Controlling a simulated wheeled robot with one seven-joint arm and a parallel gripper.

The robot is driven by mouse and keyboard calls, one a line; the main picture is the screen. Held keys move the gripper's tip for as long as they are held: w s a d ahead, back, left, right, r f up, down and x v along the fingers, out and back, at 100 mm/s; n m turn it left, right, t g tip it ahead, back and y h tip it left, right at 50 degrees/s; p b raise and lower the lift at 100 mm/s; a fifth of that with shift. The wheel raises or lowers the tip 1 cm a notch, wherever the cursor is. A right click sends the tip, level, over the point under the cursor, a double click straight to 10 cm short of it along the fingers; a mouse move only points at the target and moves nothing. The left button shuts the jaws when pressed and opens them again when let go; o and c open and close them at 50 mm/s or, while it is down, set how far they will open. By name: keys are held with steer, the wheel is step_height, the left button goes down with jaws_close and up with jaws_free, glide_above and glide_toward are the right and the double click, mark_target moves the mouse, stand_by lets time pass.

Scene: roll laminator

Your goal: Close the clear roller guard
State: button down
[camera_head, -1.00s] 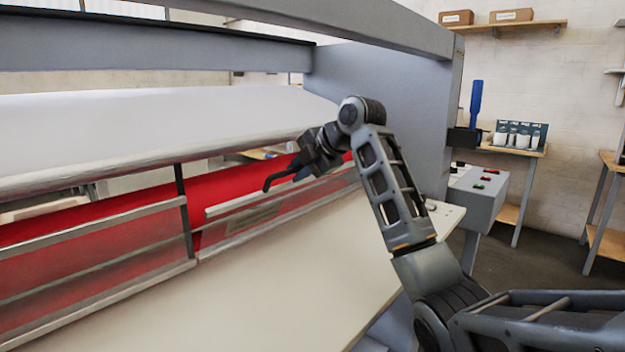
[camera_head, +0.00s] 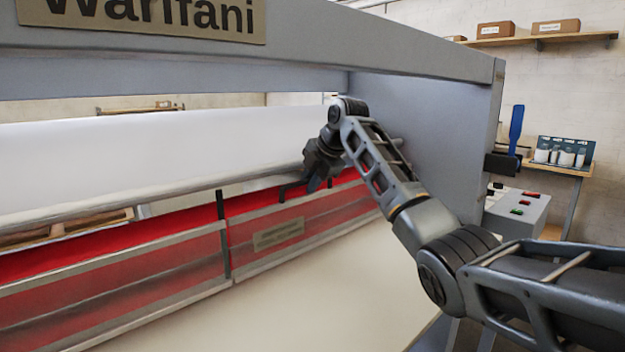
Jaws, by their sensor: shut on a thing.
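The clear roller guard (camera_head: 325,225) is a see-through panel with grey rails and a tan label, in front of the red roller at the middle right. Its face looks close to in line with the similar panel to its left. A black handle (camera_head: 288,189) sits at its top edge. My gripper (camera_head: 314,184) is at that top edge, pointing down, shut on the handle. The fingertips are small and partly hidden, so the exact contact is unclear.
The left panel (camera_head: 110,258) stands beside the guard, past a dark post (camera_head: 222,235). A white roll (camera_head: 150,160) hangs just above. The grey machine side (camera_head: 430,140) is close to my arm's right. The cream table (camera_head: 300,290) in front is clear.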

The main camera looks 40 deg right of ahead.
steer(key=shift+w, duration=0.1)
steer(key=c, duration=1.2)
jaws_free()
steer(key=shift+f, duration=0.15)
steer(key=shift+s+r+b, duration=0.2)
steer(key=shift+r+b, duration=0.15)
steer(key=shift+b, duration=0.1)
steer(key=s+b, duration=0.1)
steer(key=s, duration=0.3)
steer(key=s+r+b, duration=0.1)
steer(key=s, duration=0.3)
steer(key=s+r+b, duration=0.1)
steer(key=s+b, duration=0.1)
steer(key=s, duration=0.3)
steer(key=shift+s+d+r, duration=0.1)
steer(key=shift+d+r, duration=0.05)
steer(key=shift+d, duration=0.05)
